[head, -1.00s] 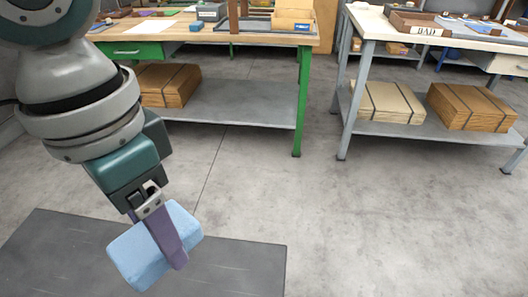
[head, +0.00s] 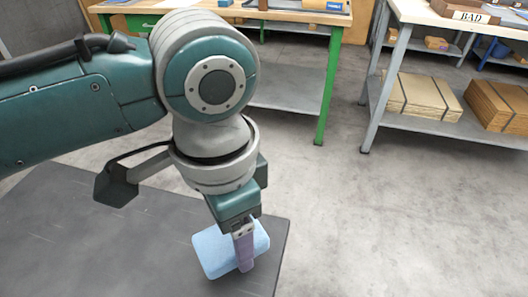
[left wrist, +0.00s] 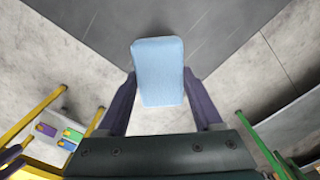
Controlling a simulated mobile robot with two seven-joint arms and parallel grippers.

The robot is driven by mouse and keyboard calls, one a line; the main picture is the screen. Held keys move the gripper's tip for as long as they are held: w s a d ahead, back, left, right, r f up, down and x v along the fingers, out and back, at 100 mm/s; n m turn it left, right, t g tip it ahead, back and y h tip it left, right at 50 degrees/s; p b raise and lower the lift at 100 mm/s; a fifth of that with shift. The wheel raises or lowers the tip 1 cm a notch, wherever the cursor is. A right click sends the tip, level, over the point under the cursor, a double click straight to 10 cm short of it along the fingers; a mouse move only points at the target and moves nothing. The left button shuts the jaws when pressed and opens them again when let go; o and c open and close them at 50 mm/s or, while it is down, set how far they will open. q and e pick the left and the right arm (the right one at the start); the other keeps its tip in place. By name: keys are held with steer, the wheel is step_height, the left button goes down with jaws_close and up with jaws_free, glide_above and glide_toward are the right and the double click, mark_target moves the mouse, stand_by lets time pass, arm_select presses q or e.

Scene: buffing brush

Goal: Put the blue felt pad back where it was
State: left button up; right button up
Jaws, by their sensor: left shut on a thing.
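The blue felt pad (head: 213,254) is a light blue block with rounded edges. My left gripper (head: 245,262) is shut on it and holds it in the air, tilted in the head view, with the dark mat behind it. In the left wrist view the pad (left wrist: 158,72) sits between the two purple fingers (left wrist: 158,95), one on each side. The pad's former place cannot be made out in these frames. My right gripper is not in view.
A green-legged wooden workbench (head: 325,95) stands at the back. A grey-legged bench (head: 376,100) with a BAD-labelled tray (head: 462,12) and boxes on its shelf (head: 425,95) stands at the right. Open floor lies at the right.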

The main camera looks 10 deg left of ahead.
arm_select(q)
steer(key=shift+f+b, duration=0.75)
steer(key=shift+f, duration=1.7)
steer(key=shift+f, duration=0.15)
steer(key=o, duration=1.2)
step_height(320, 180, up, 12)
steer(key=p, duration=0.4)
steer(key=shift+r, duration=0.2)
steer(key=s+d+f+n+t+h, duration=0.2)
steer(key=s+d+h, duration=0.1)
steer(key=s, duration=0.3)
steer(key=s+a+n+t+y, duration=0.1)
steer(key=s+a+n, duration=0.4)
steer(key=a, duration=0.7)
steer(key=shift+s+a+r+t+y, duration=0.35)
steer(key=shift+s+y, duration=0.4)
steer(key=shift+y, duration=0.15)
